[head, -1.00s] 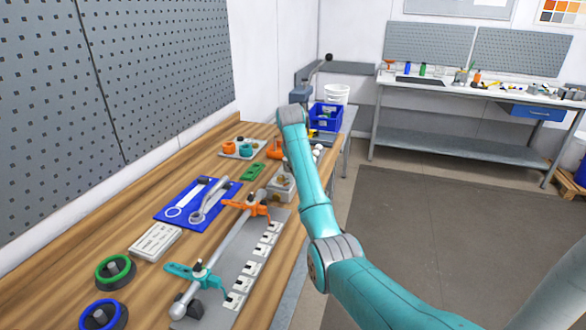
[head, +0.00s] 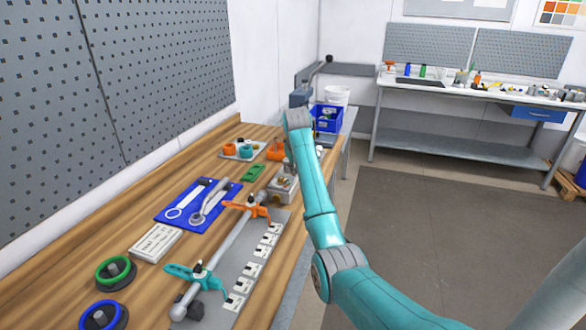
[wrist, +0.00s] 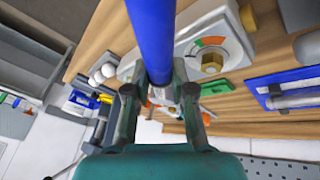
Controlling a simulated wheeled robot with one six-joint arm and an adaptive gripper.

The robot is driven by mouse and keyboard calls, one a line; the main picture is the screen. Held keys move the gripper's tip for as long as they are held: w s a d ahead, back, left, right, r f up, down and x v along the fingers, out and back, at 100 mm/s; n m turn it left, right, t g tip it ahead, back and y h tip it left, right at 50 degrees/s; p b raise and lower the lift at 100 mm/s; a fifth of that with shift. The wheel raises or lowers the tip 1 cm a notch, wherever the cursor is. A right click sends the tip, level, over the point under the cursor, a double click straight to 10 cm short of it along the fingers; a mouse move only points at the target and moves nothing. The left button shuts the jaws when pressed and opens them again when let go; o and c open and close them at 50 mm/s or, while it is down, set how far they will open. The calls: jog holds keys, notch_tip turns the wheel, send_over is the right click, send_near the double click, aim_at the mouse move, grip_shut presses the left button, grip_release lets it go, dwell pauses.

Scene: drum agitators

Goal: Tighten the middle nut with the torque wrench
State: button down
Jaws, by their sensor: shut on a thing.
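My gripper (wrist: 160,95) is shut on a blue-handled tool (wrist: 152,35), likely the torque wrench, in the wrist view. The handle rises between the fingers and leaves the top of that picture. A brass nut (wrist: 211,63) sits on a grey block with a green and orange dial (wrist: 209,42), right of the handle and apart from it. In the head view the shaft (head: 228,240) lies along a grey plate, with an orange bladed piece (head: 250,207) and a teal one (head: 197,274) on it. My arm hides the gripper there. I cannot tell which nut is the middle one.
A blue tray (head: 175,215) with wrenches, a white label block (head: 156,243) and green (head: 116,272) and blue (head: 103,315) ringed pieces lie on the wooden bench (head: 60,280). A blue bin (head: 328,117) stands beyond.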

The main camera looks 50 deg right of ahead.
jog(key=shift+w+r, duration=0.15)
jog(key=shift+r, duration=0.4)
jog(key=shift+a+t, duration=0.1)
jog(key=shift+t, duration=0.8)
jog(key=c, duration=1)
grip_release()
jog(key=shift+c, duration=0.2)
jog(key=shift+o, duration=0.7)
jog(key=shift+a+f, duration=0.1)
jog(key=shift+f, duration=0.15)
jog(key=w+a+v, duration=0.1)
jog(key=v, duration=0.7)
jog(key=shift+w, duration=0.25)
jog(key=shift+d+r, duration=0.1)
jog(key=shift+d, duration=0.1)
